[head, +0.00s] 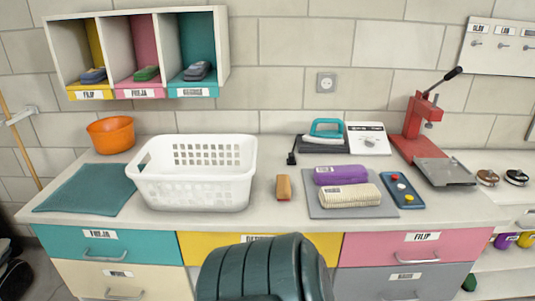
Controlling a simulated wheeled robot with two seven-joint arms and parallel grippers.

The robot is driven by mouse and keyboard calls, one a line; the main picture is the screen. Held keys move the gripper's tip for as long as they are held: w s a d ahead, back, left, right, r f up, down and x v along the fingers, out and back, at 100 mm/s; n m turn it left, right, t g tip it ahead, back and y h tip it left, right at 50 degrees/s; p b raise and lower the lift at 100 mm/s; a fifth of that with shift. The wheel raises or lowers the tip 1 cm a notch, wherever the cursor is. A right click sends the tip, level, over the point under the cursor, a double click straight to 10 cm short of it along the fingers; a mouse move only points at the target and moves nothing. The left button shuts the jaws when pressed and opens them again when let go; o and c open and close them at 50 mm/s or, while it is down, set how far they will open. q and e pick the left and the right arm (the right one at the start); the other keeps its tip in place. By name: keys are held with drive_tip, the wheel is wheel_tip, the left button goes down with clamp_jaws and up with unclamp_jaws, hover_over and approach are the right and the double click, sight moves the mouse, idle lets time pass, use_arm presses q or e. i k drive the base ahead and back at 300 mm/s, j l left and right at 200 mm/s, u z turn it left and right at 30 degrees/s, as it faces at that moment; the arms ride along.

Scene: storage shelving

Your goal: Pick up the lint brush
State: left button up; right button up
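A small orange-brown, block-like thing (283,187) lies on the counter between the white basket and the grey mat; it looks like the lint brush, its long side pointing toward the wall. Its bristle side cannot be made out. Nothing touches it. Neither of my grippers is in this view.
A white basket (198,196) stands left of it on the counter (265,215). A grey mat (322,209) with purple and cream rolled cloths, a blue panel (402,190), an iron (326,129) and a red press (413,128) are right. A dark green ridged shape (262,272) covers the bottom centre.

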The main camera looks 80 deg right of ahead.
sight(283, 192)
drive_tip(key=z, duration=2.85)
